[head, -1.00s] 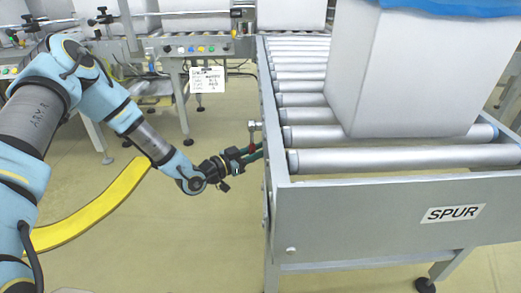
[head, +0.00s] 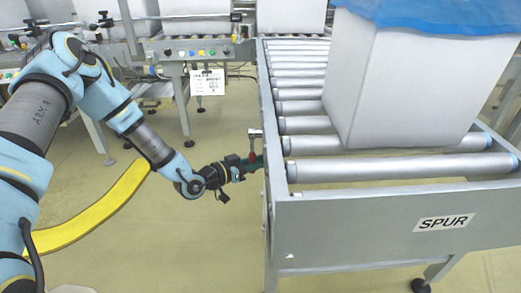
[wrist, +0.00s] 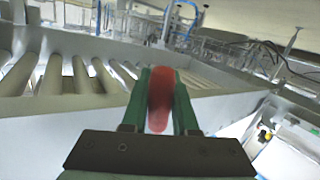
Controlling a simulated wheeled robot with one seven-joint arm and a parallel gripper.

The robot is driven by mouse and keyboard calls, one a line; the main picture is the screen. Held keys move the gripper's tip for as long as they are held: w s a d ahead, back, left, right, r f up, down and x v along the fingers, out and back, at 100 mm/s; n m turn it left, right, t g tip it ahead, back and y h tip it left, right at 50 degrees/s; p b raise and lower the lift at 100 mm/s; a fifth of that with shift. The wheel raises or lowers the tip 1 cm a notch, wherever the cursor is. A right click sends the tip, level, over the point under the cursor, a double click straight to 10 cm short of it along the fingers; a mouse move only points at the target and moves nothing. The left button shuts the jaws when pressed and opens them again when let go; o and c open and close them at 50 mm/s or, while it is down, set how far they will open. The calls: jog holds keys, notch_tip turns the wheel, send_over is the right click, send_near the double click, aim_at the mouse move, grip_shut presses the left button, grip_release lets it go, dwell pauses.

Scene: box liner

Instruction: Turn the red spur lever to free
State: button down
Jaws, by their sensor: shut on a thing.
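The red spur lever (wrist: 160,98) stands between the two green fingers of my gripper (wrist: 160,100) in the wrist view. The fingers are shut on it. In the head view my gripper (head: 254,161) is at the left side of the grey spur conveyor (head: 385,235), low beside its side rail. Only a small bit of red (head: 252,156) shows there below a metal fitting (head: 254,133); the fingers hide most of the lever. The lever's setting cannot be read from these views.
A large white box (head: 400,85) with a blue liner (head: 430,15) stands on the spur's rollers (head: 305,107). A white SPUR label (head: 446,223) is on the conveyor's end plate. A control panel (head: 195,51) with buttons stands behind. Open floor (head: 190,240) with a yellow stripe (head: 95,212) lies left.

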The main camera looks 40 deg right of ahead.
jog(key=shift+s+a+n+y+p, duration=0.5)
jog(key=shift+s+n+p, duration=0.05)
jog(key=shift+n+p, duration=0.05)
jog(key=c, duration=0.7)
grip_release()
jog(key=p+v, duration=0.1)
jog(key=v, duration=0.9)
jog(key=shift+w+a+r, duration=0.1)
jog(key=shift+a, duration=0.25)
jog(key=shift+c, duration=0.2)
